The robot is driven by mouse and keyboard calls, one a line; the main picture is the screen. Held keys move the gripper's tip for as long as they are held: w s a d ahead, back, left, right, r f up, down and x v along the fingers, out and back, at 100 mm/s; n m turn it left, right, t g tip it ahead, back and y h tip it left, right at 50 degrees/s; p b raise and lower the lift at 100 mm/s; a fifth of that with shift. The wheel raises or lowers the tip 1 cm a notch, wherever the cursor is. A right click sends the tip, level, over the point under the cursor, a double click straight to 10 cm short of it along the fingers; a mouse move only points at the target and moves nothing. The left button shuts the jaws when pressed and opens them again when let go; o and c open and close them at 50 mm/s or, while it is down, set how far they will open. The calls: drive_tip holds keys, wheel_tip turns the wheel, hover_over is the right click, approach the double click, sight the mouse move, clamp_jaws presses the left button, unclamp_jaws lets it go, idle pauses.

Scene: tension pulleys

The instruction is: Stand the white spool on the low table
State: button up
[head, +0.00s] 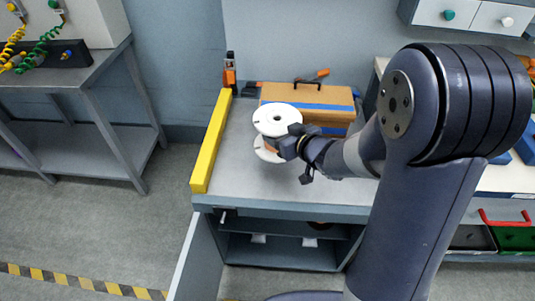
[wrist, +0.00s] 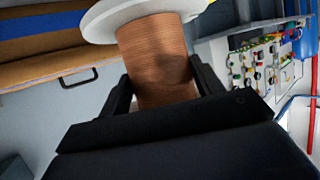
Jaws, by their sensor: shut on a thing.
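The white spool (head: 276,120) has white flanges and a core wound with copper-brown wire. It appears upright in the head view, over the grey worktop (head: 240,180); I cannot tell whether it touches it. My gripper (head: 289,147) comes from the right and is shut on the wound core between the flanges. In the wrist view the two dark fingers of my gripper (wrist: 160,84) sit on either side of the wire core of the spool (wrist: 155,50). One flange shows at the top there; the other is hidden. I cannot tell which surface is the low table.
A brown case with a blue stripe (head: 310,94) stands close behind the spool. A yellow bar (head: 210,142) runs along the worktop's left edge. An orange-and-black bottle (head: 230,75) stands at the back left. A metal shelf bench (head: 90,152) is further left. The worktop's front left is clear.

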wheel_tip(320, 180, down, 10)
drive_tip(key=b, duration=0.2)
drive_tip(key=shift+r+b, duration=0.25)
drive_tip(key=shift+b, duration=0.05)
drive_tip(key=shift+f, duration=0.2)
drive_tip(key=o, duration=1.5)
drive_tip(key=shift+c, duration=0.2)
drive_tip(key=shift+s+d+r, duration=0.15)
drive_tip(key=shift+r, duration=0.15)
drive_tip(key=p+v, duration=0.1)
drive_tip(key=v, duration=1)
drive_tip(key=shift+s, duration=0.3)
